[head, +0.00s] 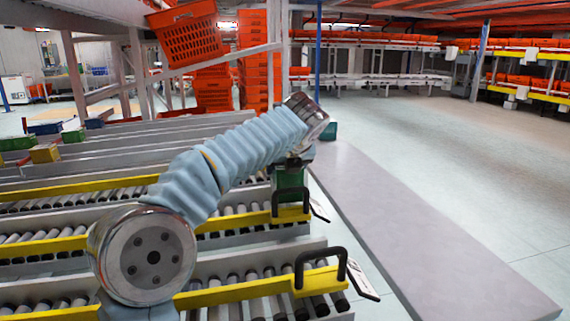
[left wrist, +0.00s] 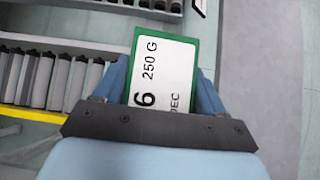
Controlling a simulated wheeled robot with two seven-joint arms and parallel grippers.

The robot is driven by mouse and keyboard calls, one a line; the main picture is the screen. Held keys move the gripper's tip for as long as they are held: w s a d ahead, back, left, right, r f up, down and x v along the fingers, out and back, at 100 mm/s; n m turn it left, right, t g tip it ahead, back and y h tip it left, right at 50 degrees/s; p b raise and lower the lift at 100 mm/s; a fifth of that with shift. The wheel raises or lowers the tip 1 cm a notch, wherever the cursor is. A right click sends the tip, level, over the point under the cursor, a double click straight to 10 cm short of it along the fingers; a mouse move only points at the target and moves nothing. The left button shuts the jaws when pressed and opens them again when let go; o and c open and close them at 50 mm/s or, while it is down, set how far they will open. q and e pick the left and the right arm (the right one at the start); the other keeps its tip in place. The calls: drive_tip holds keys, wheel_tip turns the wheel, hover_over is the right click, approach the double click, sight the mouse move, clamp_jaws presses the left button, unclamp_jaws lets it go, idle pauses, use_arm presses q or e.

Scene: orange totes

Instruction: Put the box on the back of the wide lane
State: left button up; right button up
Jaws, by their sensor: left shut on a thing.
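A green box with a white label reading "250 G" (left wrist: 163,68) sits between the blue fingers of my left gripper (left wrist: 162,90) in the left wrist view. The gripper is shut on it. In the head view the green box (head: 290,179) hangs below my left wrist, at the front end of a roller lane (head: 245,218) with a yellow rail and black handle. I cannot tell whether it touches the rollers. My blue-sleeved left arm covers part of the lanes. Which lane is the wide one is unclear. My right gripper is not in view.
A nearer roller lane (head: 235,290) has a black handle (head: 320,262) at its end. Small green and yellow boxes (head: 45,153) stand on lanes at the far left. A long grey surface (head: 420,225) runs along the right, mostly bare. Orange totes (head: 187,32) are behind.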

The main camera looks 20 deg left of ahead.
use_arm(q)
drive_tip(key=o, duration=1.3)
drive_tip(key=shift+o, duration=0.2)
drive_tip(key=v, duration=1.4)
drive_tip(key=shift+f, duration=0.1)
